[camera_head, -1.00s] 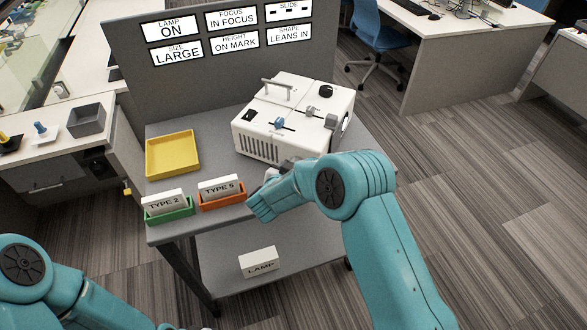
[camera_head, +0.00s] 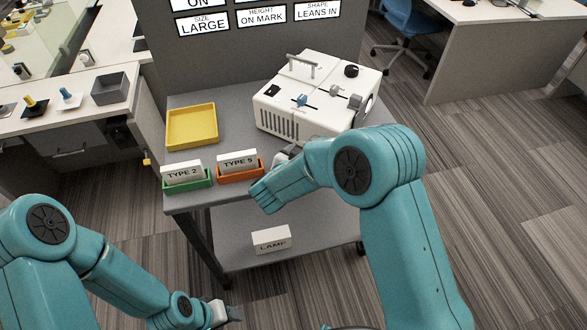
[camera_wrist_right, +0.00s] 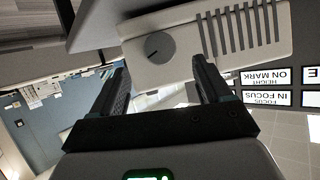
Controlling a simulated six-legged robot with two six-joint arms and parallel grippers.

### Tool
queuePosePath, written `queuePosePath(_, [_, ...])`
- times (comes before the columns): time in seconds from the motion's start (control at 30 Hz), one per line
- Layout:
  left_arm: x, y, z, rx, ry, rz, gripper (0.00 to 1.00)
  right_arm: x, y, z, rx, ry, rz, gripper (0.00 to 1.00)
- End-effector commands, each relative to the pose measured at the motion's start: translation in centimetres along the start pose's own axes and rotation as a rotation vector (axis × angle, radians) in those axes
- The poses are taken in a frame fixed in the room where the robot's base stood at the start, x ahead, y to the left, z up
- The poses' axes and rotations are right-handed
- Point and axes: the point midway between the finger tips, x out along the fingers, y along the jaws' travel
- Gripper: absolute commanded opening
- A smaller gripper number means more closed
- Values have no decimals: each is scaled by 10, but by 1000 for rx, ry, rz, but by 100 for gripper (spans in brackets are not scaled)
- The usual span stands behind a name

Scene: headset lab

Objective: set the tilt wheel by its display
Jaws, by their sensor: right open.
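A white projector-like machine (camera_head: 290,90) stands on the grey cart. In the right wrist view, a round grey dial (camera_wrist_right: 156,53) sits on its slotted face, ahead of and between my open right fingers (camera_wrist_right: 160,85), apart from them. No label marks it as the tilt wheel. In the head view my right gripper (camera_head: 287,151) is in front of the machine, partly hidden by my arm. The shape display (camera_head: 318,11) reads LEANS IN. The height display (camera_head: 262,16) reads ON MARK. My left gripper (camera_head: 228,314) is low at the bottom, its jaws unclear.
A yellow tray (camera_head: 192,145) lies left of the machine. A green bin (camera_head: 188,186) and an orange bin (camera_head: 240,175) with type cards stand at the cart's front edge. A white lamp box (camera_head: 272,240) is on the lower shelf. Bare cart top (camera_head: 222,120) lies between tray and machine.

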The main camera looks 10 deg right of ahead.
Motion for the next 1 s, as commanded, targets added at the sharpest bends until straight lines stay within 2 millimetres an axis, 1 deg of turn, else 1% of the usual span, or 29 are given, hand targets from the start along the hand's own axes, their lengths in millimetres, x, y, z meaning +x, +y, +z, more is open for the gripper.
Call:
queuePosePath(0.03, [5, -2, 0, 0, 0, 0, 53, -14, -1, 1, 0, 2, -5, 78])
queuePosePath(0.2, [11, -4, 0, 0, 0, 0, 53, -57, -1, 1, 0, 2, -5, 78])
queuePosePath(0.3, [13, -5, 0, 0, 0, 0, 53, -76, -1, 0, 0, 3, -4, 78])
queuePosePath(0.4, [14, -5, 0, 0, 0, 0, 53, -90, -1, 0, 0, 3, -3, 78])
queuePosePath(0.5, [15, -5, 0, 0, 0, 0, 53, -97, 0, 0, 1, 2, -1, 78])
queuePosePath(0.6, [15, -5, 0, 0, 0, 0, 53, -100, 0, 0, 0, 2, 0, 78])
queuePosePath(1.0, [15, -5, 0, 0, 0, 0, 53, -100, 0, 0, 0, 2, 0, 78])
